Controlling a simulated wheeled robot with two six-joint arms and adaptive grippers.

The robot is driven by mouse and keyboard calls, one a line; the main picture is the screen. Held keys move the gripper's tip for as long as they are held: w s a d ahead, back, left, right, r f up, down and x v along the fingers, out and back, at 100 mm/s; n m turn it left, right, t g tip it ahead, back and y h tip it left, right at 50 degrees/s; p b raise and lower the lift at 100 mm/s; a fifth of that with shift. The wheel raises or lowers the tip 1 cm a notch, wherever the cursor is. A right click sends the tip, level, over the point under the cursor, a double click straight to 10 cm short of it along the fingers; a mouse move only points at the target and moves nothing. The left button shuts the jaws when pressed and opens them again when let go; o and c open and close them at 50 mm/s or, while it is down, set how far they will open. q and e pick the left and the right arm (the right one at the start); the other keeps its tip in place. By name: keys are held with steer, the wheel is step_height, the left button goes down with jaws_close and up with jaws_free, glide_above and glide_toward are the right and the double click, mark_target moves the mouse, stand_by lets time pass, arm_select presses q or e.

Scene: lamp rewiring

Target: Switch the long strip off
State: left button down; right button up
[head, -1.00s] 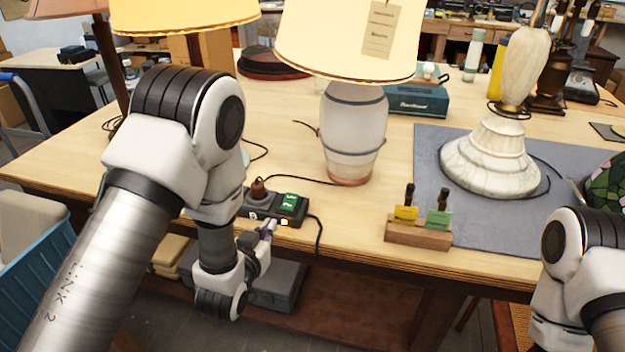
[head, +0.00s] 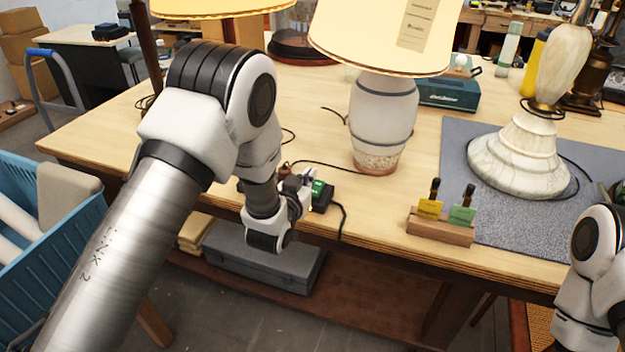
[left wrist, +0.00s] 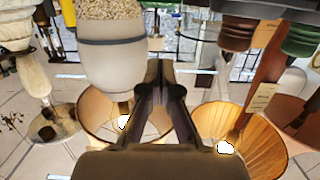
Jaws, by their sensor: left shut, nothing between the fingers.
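The dark power strip (head: 321,203) lies near the table's front edge, in front of the white ceramic lamp (head: 383,115). A green lit part (head: 318,187) shows at its right end and a brown plug (head: 285,171) toward its left. My left gripper (head: 307,176) is shut and empty, its tips at or just over the strip beside the green part; I cannot tell whether they touch. My gripper and wrist hide much of the strip. My right gripper is out of view.
A wooden block (head: 440,228) with yellow and green tags stands to the right of the strip. A marble lamp (head: 520,155) stands on the grey mat (head: 455,165). A black cord (head: 342,218) runs from the strip to the table's front edge. A blue bin (head: 75,240) is at the left.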

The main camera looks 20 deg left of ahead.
mark_target(315, 188)
arm_select(q)
steer(key=shift+w, duration=1.1)
steer(key=f, duration=0.2)
steer(key=f+p, duration=0.1)
steer(key=f, duration=0.1)
steer(key=shift+w, duration=0.3)
steer(key=shift+f, duration=0.15)
